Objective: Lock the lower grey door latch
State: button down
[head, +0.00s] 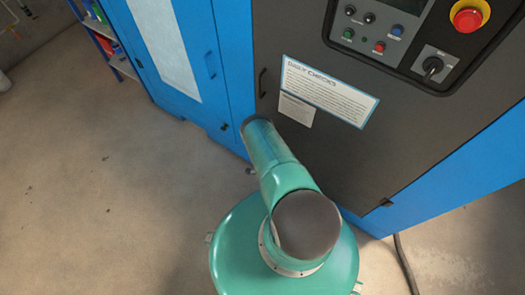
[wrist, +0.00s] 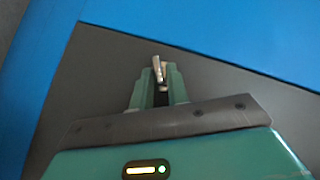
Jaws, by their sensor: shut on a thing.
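The lower grey door latch (wrist: 157,66) is a small pale metal piece in the wrist view, standing out from the dark grey door (wrist: 110,70). My gripper (wrist: 160,84) has its green fingers close around it, one on each side, and is shut on it. The latch looks nearly upright in that view, with a slight tilt. The base of the latch is hidden between the fingers. In the head view the grey door (head: 330,165) shows, but my green arm covers the gripper and I cannot make out the latch there.
Blue cabinet panels (head: 190,60) stand left of the grey door, and a blue frame (wrist: 230,35) borders it in the wrist view. A control panel with a red emergency button (head: 467,17) is above. A black cable (head: 405,262) lies at lower right. The concrete floor (head: 90,190) at left is clear.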

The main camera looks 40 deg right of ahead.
dwell(0.4)
jog(key=c, duration=1.5)
grip_release()
jog(key=shift+c, duration=0.2)
jog(key=v, duration=1.3)
jog(key=shift+s+a, duration=0.2)
jog(key=shift+s, duration=0.15)
jog(key=shift+o, duration=0.2)
